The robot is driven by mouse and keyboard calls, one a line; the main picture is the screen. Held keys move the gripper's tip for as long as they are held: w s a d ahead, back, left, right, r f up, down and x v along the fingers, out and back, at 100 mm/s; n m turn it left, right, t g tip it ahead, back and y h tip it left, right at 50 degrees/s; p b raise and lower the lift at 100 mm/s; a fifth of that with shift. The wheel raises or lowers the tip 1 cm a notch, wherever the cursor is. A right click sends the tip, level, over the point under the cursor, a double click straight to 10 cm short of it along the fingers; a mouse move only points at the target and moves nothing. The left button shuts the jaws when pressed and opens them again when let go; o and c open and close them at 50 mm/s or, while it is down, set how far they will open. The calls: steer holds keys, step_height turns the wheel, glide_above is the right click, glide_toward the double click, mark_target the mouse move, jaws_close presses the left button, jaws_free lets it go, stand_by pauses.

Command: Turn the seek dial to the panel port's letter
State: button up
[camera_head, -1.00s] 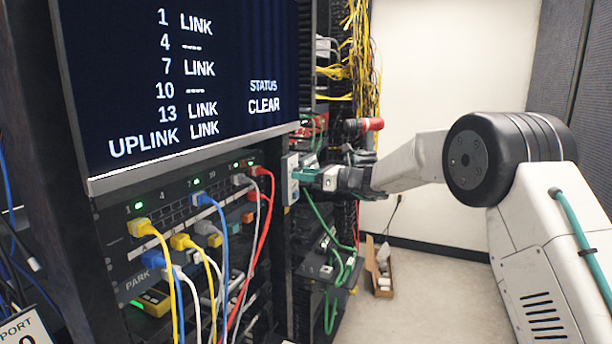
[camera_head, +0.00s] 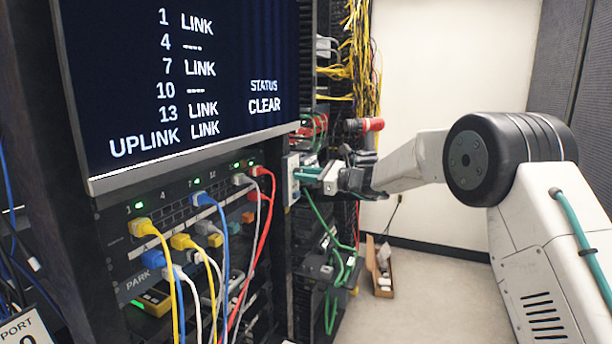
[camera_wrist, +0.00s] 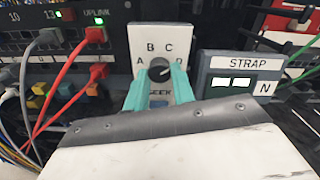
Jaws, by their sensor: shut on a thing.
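The seek dial (camera_wrist: 159,70) is a dark round knob on a white plate (camera_wrist: 146,40) marked A, B, C and D, with the word SEEK partly hidden below. A pale mark on the knob points to the upper right, between C and D or near D; I cannot tell exactly. In the wrist view my gripper (camera_wrist: 160,80) has its teal fingers on either side of the knob, shut on it. In the head view my gripper (camera_head: 304,173) reaches the plate (camera_head: 290,180) at the rack's right edge. The panel port's letter cannot be read for certain.
A STRAP box (camera_wrist: 238,75) with two lit windows and an N label stands just right of the dial. Red cables (camera_wrist: 68,75) plug in at the left. A large screen (camera_head: 180,80) hangs above the patch panel. Green cables (camera_head: 325,225) hang below my gripper.

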steer(key=n, duration=2.6)
steer(key=shift+n, duration=0.3)
steer(key=o, duration=1)
steer(key=shift+r, duration=0.1)
steer(key=shift+d, duration=0.1)
steer(key=v, duration=0.7)
steer(key=shift+d, duration=0.35)
steer(key=shift+s, duration=0.1)
